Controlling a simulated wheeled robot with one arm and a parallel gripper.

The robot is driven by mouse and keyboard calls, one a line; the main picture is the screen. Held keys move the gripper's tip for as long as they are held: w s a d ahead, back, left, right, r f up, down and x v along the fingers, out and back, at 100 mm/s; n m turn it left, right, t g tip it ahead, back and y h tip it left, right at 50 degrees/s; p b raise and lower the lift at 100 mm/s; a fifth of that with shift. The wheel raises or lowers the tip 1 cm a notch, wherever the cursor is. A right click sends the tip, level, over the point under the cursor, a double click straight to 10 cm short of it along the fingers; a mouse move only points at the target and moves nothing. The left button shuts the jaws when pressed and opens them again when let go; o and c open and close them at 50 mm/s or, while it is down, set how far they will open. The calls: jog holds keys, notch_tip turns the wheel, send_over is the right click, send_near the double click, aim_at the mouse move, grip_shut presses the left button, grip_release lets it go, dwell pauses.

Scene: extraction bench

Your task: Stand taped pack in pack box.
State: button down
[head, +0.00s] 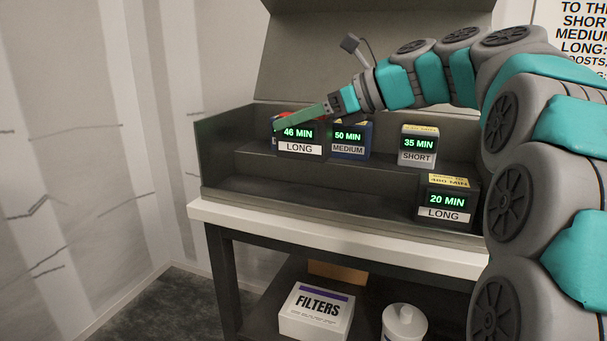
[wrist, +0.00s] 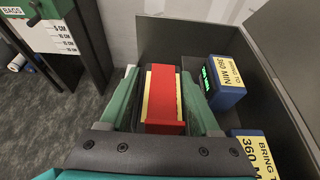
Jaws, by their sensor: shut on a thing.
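The taped pack (head: 299,148) is a dark block with a green 46 MIN display and a white LONG label, at the left end of the bench's rack. Red tape runs over its yellow top label, seen in the wrist view (wrist: 164,100). My gripper (head: 300,121) is shut on this pack, with one green finger on each side of it. I cannot tell whether its base touches the shelf. I cannot make out the pack box for certain in either view.
A blue 50 MIN MEDIUM pack (head: 348,150) stands close right of the held pack. A grey 35 MIN SHORT pack (head: 417,158) and a dark 20 MIN LONG pack (head: 445,214) stand further right. A FILTERS box (head: 315,325) and white tub (head: 404,327) are below. The front-left step is clear.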

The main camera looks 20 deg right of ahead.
aim_at(328, 152)
jog(key=shift+f+b, duration=0.45)
jog(key=shift+f, duration=3.6)
jog(key=shift+c, duration=0.6)
grip_release()
jog(key=shift+f, duration=0.1)
jog(key=p+v, duration=0.1)
jog(key=v, duration=1.1)
jog(key=shift+s, duration=0.1)
